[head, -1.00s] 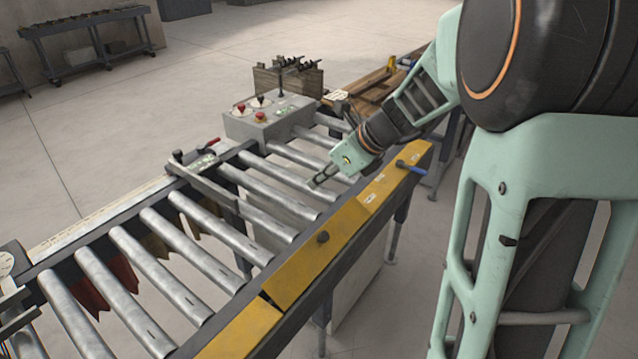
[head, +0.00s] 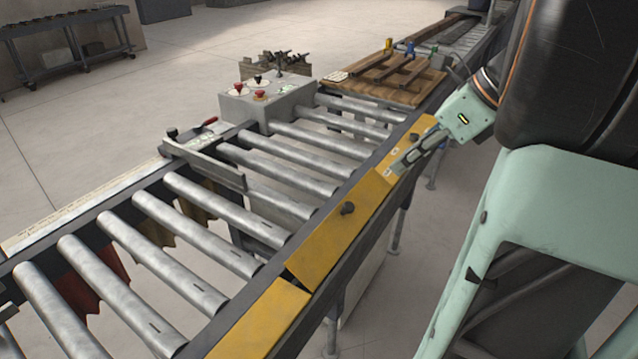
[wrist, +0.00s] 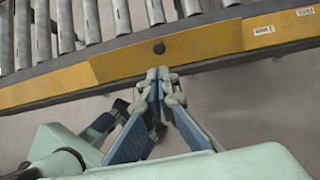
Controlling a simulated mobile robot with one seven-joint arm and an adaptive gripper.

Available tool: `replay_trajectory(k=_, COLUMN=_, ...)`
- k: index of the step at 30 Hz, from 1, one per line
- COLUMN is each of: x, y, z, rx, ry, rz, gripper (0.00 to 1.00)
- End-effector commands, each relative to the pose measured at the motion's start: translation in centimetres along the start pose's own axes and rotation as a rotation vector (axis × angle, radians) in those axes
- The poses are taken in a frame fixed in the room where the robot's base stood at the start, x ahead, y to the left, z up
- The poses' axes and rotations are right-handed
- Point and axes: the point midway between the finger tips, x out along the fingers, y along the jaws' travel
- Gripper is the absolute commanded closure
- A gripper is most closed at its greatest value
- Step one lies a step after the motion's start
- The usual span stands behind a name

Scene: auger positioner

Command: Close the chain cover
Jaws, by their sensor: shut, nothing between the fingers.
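The chain cover (head: 330,235) is a yellow panel with a black knob (head: 347,208) along the conveyor's near side. It looks tilted against the neighbouring yellow strip (head: 262,322), with a dark gap at their joint. In the wrist view the cover (wrist: 205,45) spans the upper part, and its knob (wrist: 159,47) is just beyond my fingertips. My gripper (head: 399,166) is shut and empty, beyond the knob along the rail in the head view. In the wrist view its fingertips (wrist: 160,76) appear just off the cover's lower edge; contact cannot be told.
Steel rollers (head: 205,238) lie beside the cover. A control box (head: 262,104) with red knobs stands across the rollers. A wooden board with clamps (head: 385,80) is farther along.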

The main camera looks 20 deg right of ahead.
Motion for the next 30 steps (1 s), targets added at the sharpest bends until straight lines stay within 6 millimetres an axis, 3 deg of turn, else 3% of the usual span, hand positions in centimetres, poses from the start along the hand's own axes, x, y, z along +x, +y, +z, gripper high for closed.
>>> replay_trajectory(k=5, x=1.9, y=0.1, z=0.0, rx=0.001, ry=0.0, rz=0.004, gripper=1.0)
replay_trajectory(k=18, x=11.0, y=0.1, z=0.0, rx=0.0, ry=0.0, rz=0.004, gripper=1.0)
replay_trajectory(k=24, x=13.3, y=0.1, z=0.0, rx=0.0, ry=0.0, rz=0.002, gripper=1.0)
replay_trajectory(k=30, x=13.9, y=0.0, z=0.0, rx=0.0, ry=0.0, rz=0.001, gripper=1.0)
